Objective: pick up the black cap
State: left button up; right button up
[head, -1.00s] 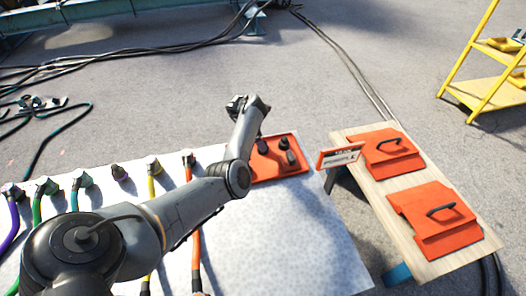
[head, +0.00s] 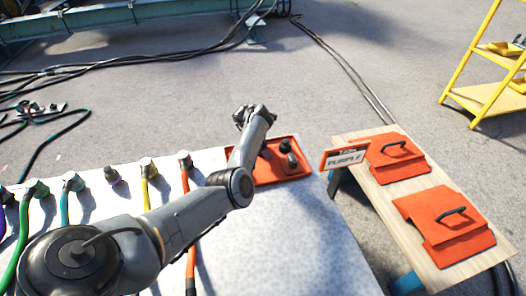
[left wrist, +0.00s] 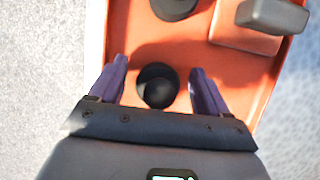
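The orange tray (head: 262,181) lies at the far right corner of the white table. It also shows in the left wrist view (left wrist: 122,30). A round black cap (left wrist: 157,85) stands in the tray, between the two fingers of my left gripper (left wrist: 159,82). The gripper is open, with a gap on each side of the cap. A second dark round piece (left wrist: 176,5) is farther up, cut by the frame edge. In the head view my left forearm reaches over the tray and the fingertips are hidden. My right gripper is not in view.
Several coloured cables with plugs (head: 147,164) line the white table (head: 300,230) at left. A grey block (left wrist: 272,16) sits in the tray's upper right. A sign reading PURPLE (head: 345,157) and orange handled cases (head: 446,225) are on the wooden bench (head: 370,185).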

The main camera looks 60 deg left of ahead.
pick_arm(q)
jog(key=c, duration=1)
jog(key=shift+r, duration=0.1)
